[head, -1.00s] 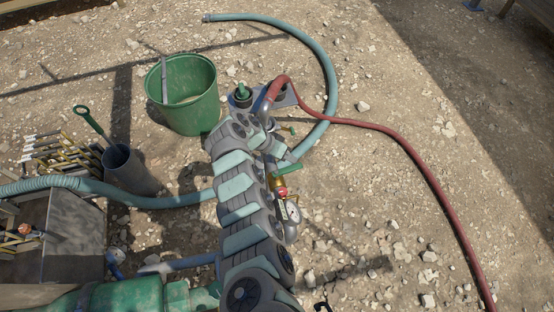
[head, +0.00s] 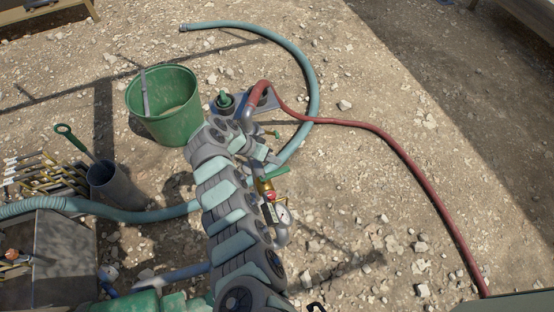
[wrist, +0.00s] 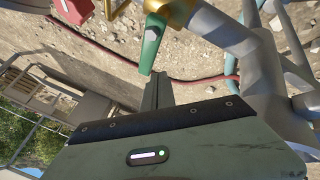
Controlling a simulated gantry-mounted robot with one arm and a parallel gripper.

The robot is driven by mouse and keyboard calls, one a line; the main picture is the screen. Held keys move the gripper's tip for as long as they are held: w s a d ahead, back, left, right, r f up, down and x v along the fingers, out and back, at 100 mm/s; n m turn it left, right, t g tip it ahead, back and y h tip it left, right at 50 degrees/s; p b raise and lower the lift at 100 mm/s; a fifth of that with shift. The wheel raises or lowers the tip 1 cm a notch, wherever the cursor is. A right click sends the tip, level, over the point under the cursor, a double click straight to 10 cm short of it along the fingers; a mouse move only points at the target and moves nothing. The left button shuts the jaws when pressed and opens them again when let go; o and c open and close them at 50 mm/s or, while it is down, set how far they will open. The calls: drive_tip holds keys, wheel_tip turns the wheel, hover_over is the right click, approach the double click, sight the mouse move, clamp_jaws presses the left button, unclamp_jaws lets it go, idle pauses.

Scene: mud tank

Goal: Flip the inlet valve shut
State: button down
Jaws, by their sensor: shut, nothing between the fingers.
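A green lever handle (wrist: 151,43) sits on a brass valve body (wrist: 176,10) on grey pipe at the top of the wrist view. My gripper (wrist: 157,92) is shut and empty, with its fingers just below the lever's free end. Whether they touch the lever I cannot tell. In the head view a green handle (head: 273,173) and brass fitting show right beside my arm. A second, smaller green handle (head: 272,134) shows farther up the pipework. Which is the inlet valve is not marked. My gripper cannot be made out clearly in the head view behind my arm.
A pressure gauge (head: 283,214) sits close below the brass fitting. A red hose (head: 395,150) and a teal hose (head: 313,75) curve over the gravel. A green bucket (head: 170,125) and a grey cylinder (head: 117,187) stand at left. Gravel at right is mostly clear.

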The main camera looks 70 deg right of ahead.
drive_tip(key=p+v, duration=0.2)
drive_tip(key=v, duration=0.6)
drive_tip(key=shift+w+r, duration=0.15)
drive_tip(key=shift+r, duration=0.05)
drive_tip(key=shift+a, duration=0.1)
